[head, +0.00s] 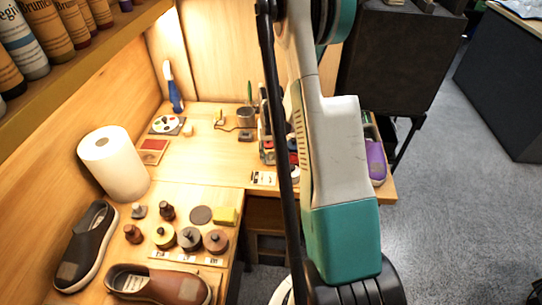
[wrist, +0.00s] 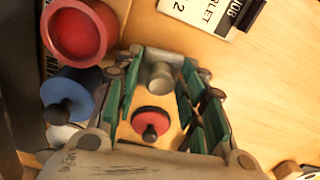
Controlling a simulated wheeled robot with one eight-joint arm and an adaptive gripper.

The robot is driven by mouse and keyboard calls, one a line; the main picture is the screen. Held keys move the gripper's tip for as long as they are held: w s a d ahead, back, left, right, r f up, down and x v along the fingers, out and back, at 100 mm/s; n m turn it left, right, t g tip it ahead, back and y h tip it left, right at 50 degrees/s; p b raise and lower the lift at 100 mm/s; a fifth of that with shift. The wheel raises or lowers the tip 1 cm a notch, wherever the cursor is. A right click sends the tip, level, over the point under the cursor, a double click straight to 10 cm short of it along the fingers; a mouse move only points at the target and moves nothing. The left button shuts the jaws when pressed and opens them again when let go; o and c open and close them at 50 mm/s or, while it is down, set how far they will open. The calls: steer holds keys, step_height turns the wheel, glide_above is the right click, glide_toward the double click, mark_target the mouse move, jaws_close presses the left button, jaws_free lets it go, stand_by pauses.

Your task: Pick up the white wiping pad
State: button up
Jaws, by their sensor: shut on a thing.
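In the wrist view my gripper (wrist: 165,68) is shut on a pale grey, short cylindrical piece (wrist: 160,76) between its teal-sided fingertips. I cannot tell from its shape whether this is the white wiping pad or its knob. A red pad with a black knob (wrist: 150,120) shows between the finger links. A blue pad with a dark knob (wrist: 72,95) is left of the fingers, with a whitish round thing (wrist: 62,135) partly hidden below it. In the head view my arm hides my gripper and the surface around it.
A large red round container (wrist: 80,32) and a printed card (wrist: 205,12) are near my gripper. In the head view, shoes (head: 157,283), several knobbed pads (head: 190,238) and a paper roll (head: 112,160) are on the left bench. A purple shoe (head: 376,160) is right of my arm.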

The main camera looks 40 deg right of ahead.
mark_target(271, 153)
step_height(271, 153, up, 20)
steer(key=p, duration=0.5)
steer(key=shift+c, duration=0.7)
steer(key=shift+f, duration=0.1)
